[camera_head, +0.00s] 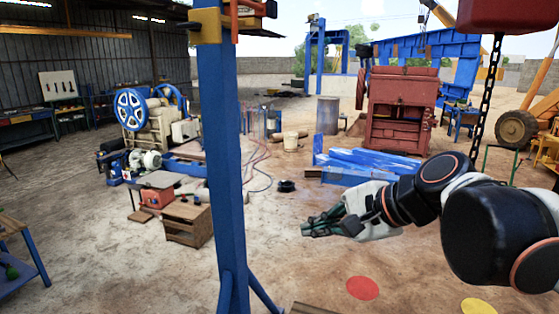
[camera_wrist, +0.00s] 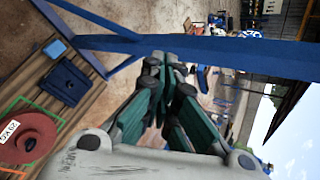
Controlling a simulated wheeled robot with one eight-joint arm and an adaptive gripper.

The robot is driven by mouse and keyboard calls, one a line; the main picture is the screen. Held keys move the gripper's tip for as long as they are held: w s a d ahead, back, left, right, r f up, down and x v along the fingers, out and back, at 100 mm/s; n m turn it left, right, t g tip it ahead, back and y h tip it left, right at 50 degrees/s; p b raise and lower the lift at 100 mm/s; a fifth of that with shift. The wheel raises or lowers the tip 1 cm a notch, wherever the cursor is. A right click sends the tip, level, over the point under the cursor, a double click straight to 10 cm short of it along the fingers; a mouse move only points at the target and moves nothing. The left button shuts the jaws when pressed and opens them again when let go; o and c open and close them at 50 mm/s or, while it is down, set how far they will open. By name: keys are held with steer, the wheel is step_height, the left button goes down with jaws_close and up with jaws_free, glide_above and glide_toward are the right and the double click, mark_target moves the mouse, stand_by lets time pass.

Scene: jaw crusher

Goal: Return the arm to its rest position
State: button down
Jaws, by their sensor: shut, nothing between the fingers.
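My arm reaches in from the right edge of the head view, stretched leftward over the dirt floor. My gripper (camera_head: 308,230) is at its end, to the right of a blue steel post (camera_head: 226,150). In the wrist view, my gripper (camera_wrist: 166,62) shows its green-padded fingers brought together at the tips, with nothing between them. The post (camera_wrist: 230,52) crosses the wrist view just beyond the fingertips. I cannot tell the exact gap between them.
A chain (camera_head: 486,95) hangs close to my arm from a red block (camera_head: 505,15). Blue beams (camera_head: 365,165) lie on the floor behind the gripper. A wooden surface (camera_wrist: 20,90) holds a red round part (camera_wrist: 28,140) and a blue block (camera_wrist: 68,82). Open floor surrounds the red spot (camera_head: 362,288).

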steer(key=s+d+f+n+h+b, duration=0.2)
steer(key=s+d+f+n+b, duration=0.2)
steer(key=f, duration=0.6)
steer(key=s+d+f+n+h+b, duration=0.3)
steer(key=f+b, duration=0.3)
steer(key=f, duration=0.4)
steer(key=s+d+f+n+h+b, duration=0.3)
steer(key=s+d+f+n+b, duration=0.2)
steer(key=f, duration=0.6)
steer(key=shift+s+d+n, duration=0.25)
steer(key=shift+s+n, duration=0.05)
steer(key=shift+n, duration=0.1)
